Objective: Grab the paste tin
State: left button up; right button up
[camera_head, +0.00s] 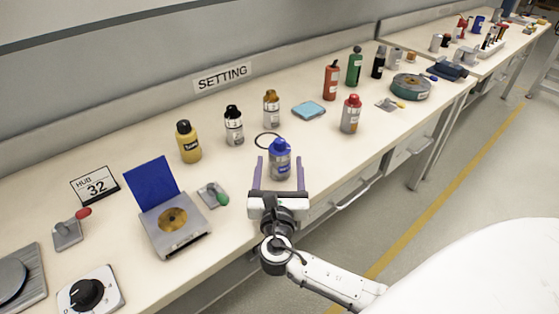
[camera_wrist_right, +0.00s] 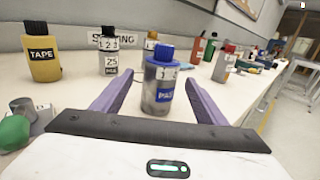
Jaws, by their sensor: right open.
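The paste tin (camera_head: 281,160) is a grey can with a blue cap and a blue label, standing upright near the front of the bench. It also shows in the right wrist view (camera_wrist_right: 158,85), with part of its label readable as "PAS". My right gripper (camera_head: 280,160) is open, with its two purple fingers on either side of the tin. In the right wrist view the fingers (camera_wrist_right: 157,92) show gaps to the tin on both sides, and I see no contact. My left gripper is not in view.
A yellow tape bottle (camera_head: 188,143), a black-capped can (camera_head: 234,127) and an orange-capped can (camera_head: 271,110) stand behind. A green-knobbed lever (camera_head: 213,195) and an open box with a blue lid (camera_head: 175,220) are left. A red-capped can (camera_head: 351,114) stands right.

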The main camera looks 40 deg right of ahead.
aim_at(280, 165)
jog(key=shift+x, duration=1.95)
jog(key=c, duration=1.3)
